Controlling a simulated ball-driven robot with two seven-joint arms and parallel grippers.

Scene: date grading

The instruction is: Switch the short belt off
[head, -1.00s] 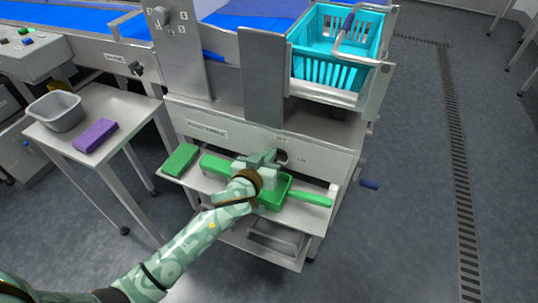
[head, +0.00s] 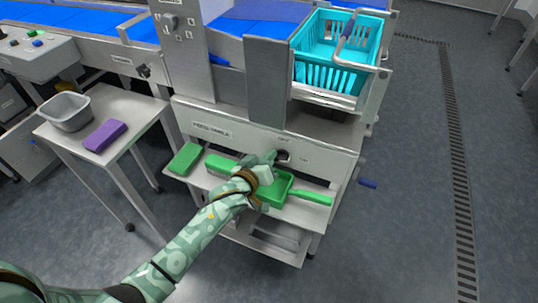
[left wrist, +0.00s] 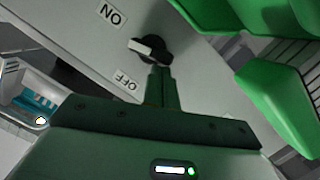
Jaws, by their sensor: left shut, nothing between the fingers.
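A black rotary switch (head: 283,157) sits on the machine's grey front panel (head: 330,160), between small OFF and ON labels. In the left wrist view the switch (left wrist: 152,48) shows a white-ended handle pointing left, between the ON label (left wrist: 110,14) and the OFF label (left wrist: 127,80). My left gripper (head: 272,159) is shut and empty, just beside the switch. In the left wrist view its fingertips (left wrist: 160,70) are right at the switch's lower edge; I cannot tell if they touch. My right gripper is not in view.
A turquoise basket (head: 325,75) stands above. Floor at right is clear.

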